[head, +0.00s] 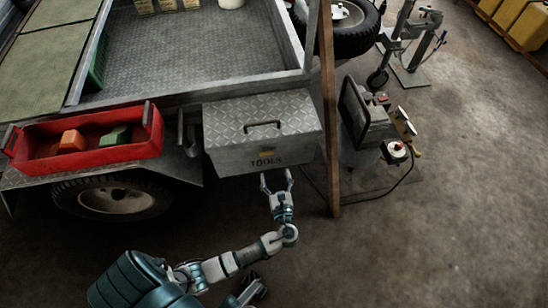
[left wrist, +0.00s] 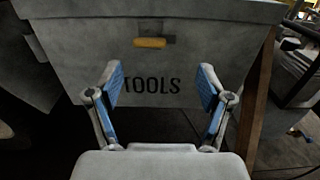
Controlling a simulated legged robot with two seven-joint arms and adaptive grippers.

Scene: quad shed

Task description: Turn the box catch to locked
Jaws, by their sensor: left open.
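A grey metal toolbox (head: 262,133) marked TOOLS hangs at the trailer's front, its lid closed with a dark handle on top. Its catch (head: 266,154) is a small yellow lever on the front face, above the lettering. In the left wrist view the catch (left wrist: 150,43) lies horizontal on a dark plate, just below the lid's edge. My left gripper (head: 276,179) is open and empty in front of the box, below the catch. In the left wrist view its blue-padded fingers (left wrist: 160,88) stand apart on either side of the lettering, lower than the catch.
A red tray (head: 85,142) with an orange and a green block sits on the trailer fender to the left. A brown wooden post (head: 329,110) stands close to the box's right side. Beyond it are a dark machine (head: 367,117) and a cable on the floor.

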